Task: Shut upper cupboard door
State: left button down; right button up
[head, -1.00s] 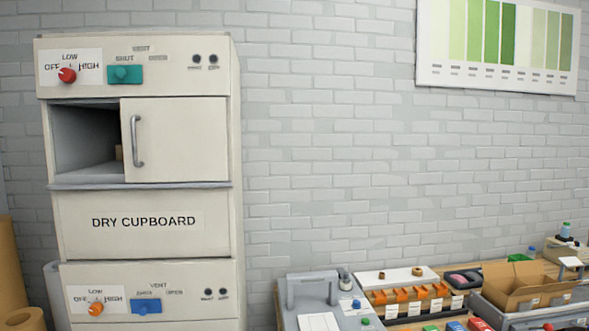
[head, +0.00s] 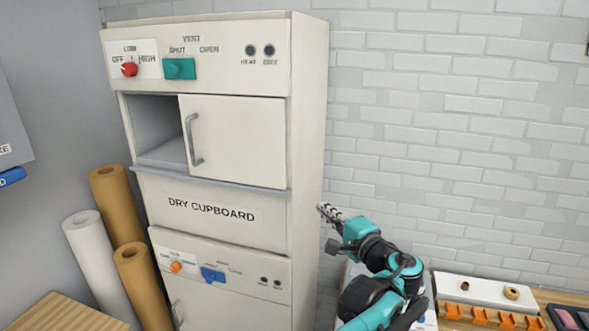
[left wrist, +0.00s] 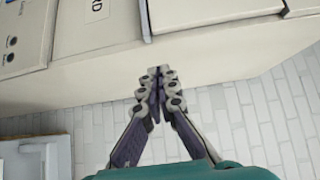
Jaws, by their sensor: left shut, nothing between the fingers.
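The dry cupboard (head: 305,130) stands against the brick wall. Its upper door (head: 240,142) is a cream panel with a vertical grey handle (head: 193,140) near its left edge. The door covers the right part of the upper compartment. An open gap (head: 158,125) shows to the left of the door. My left gripper (head: 328,210) is shut and empty, to the right of the cupboard and lower than the upper door. In the left wrist view, its closed fingertips (left wrist: 158,72) appear over the cupboard's side panel (left wrist: 100,83); I cannot tell if they touch.
A red knob (head: 130,69) and a green vent slider (head: 180,68) sit above the door. A lower unit with a blue slider (head: 212,275) is below. Brown and white rolls (head: 95,255) stand at left. A bench with orange parts (head: 480,315) is at lower right.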

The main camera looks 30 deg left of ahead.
pick_arm(q)
jog(key=p, duration=0.1)
send_near(286, 182)
jog(key=w, duration=0.4)
jog(key=a+p, duration=0.1)
jog(key=a, duration=0.3)
jog(key=shift+s+a+f, duration=0.1)
jog(key=shift+f, duration=0.05)
jog(key=shift+s+a, duration=0.25)
jog(key=shift+a, duration=0.15)
jog(key=shift+w, duration=0.15)
jog(key=shift+f, duration=0.1)
